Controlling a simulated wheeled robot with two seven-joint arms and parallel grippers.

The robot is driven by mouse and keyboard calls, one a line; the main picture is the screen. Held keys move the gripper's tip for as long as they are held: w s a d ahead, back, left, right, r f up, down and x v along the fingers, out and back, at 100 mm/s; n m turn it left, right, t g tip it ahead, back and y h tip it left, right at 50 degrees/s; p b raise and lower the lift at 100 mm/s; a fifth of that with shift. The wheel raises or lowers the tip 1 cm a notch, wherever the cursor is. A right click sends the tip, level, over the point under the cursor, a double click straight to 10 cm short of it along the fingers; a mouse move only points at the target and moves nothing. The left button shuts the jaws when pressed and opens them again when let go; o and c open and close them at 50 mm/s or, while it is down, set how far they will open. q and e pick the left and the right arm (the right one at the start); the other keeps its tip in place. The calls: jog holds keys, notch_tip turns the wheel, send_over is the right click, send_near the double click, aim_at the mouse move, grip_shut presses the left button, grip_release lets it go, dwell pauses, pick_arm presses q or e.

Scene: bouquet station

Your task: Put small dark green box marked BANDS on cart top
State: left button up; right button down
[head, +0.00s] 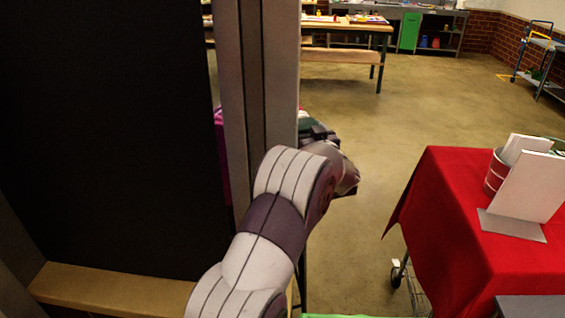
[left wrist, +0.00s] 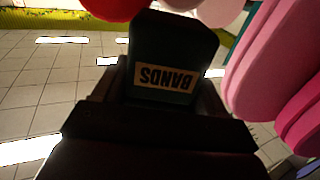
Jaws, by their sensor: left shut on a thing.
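The small dark green box marked BANDS (left wrist: 172,45) is between the fingers of my left gripper (left wrist: 155,100) in the left wrist view, its label upside down. In the head view my left gripper (head: 318,131) is partly hidden behind a grey upright post and my own arm; only a sliver of dark green shows beside it. A red-draped stand on casters (head: 440,205) is at the right, apart from the gripper. A blue-framed cart (head: 545,50) stands far off at the upper right. My right gripper is not in view.
The grey post (head: 257,70) and a large black panel (head: 110,130) block the left. The red cloth carries white cards (head: 528,185) and a bucket (head: 494,175). A workbench (head: 345,30) is at the back. Pink rounded shapes (left wrist: 265,60) are close beside the box. Open floor lies in the middle.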

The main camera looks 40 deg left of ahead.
pick_arm(q)
notch_tip(320, 180, down, 12)
jog(key=shift+w+r+p, duration=0.1)
jog(key=shift+r+p, duration=0.1)
jog(key=shift+p, duration=0.25)
jog(key=shift+w+f, duration=0.1)
jog(key=shift+f, duration=0.2)
jog(key=o, duration=1.1)
